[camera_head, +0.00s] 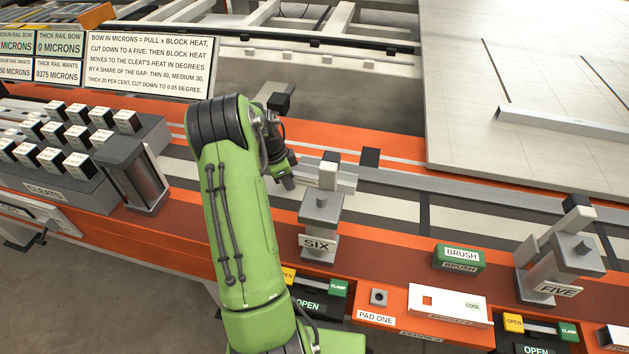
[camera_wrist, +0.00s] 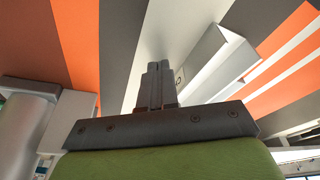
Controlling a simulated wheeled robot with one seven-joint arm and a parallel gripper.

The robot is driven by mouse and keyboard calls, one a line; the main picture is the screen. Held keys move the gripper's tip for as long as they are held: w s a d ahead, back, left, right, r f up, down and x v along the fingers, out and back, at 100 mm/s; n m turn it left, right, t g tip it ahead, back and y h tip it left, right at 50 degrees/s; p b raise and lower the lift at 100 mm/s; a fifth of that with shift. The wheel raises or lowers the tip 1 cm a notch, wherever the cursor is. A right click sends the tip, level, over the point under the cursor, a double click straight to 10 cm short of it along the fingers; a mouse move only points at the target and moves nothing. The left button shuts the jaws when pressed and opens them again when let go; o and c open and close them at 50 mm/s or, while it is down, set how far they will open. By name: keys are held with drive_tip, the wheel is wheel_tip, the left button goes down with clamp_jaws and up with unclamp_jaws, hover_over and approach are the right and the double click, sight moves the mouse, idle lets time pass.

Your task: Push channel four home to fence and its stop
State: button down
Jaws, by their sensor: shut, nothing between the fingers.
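My gripper (camera_head: 287,182) points down over the jig, left of the clamp post labelled SIX. In the wrist view its two fingers (camera_wrist: 158,82) are together with nothing between them. A pale metal channel (camera_head: 342,177) with a partly readable CHANNEL label lies just right of my gripper, partly behind post SIX; its number cannot be read. In the wrist view a pale channel (camera_wrist: 212,62) lies right of the fingers; I cannot tell whether they touch. A long grey rail (camera_head: 450,190) runs along the orange bed, possibly the fence. I cannot identify the stop.
Clamp post SIX (camera_head: 320,212) stands close to my gripper, and post FIVE (camera_head: 560,262) stands at right. A green brush (camera_head: 459,257) lies between them. A cleat rack (camera_head: 60,180) stands at left. A large pale panel (camera_head: 530,60) covers the upper right.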

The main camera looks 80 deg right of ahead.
wheel_tip(320, 180, up, 8)
drive_tip(key=p, duration=0.5)
idle(0.8)
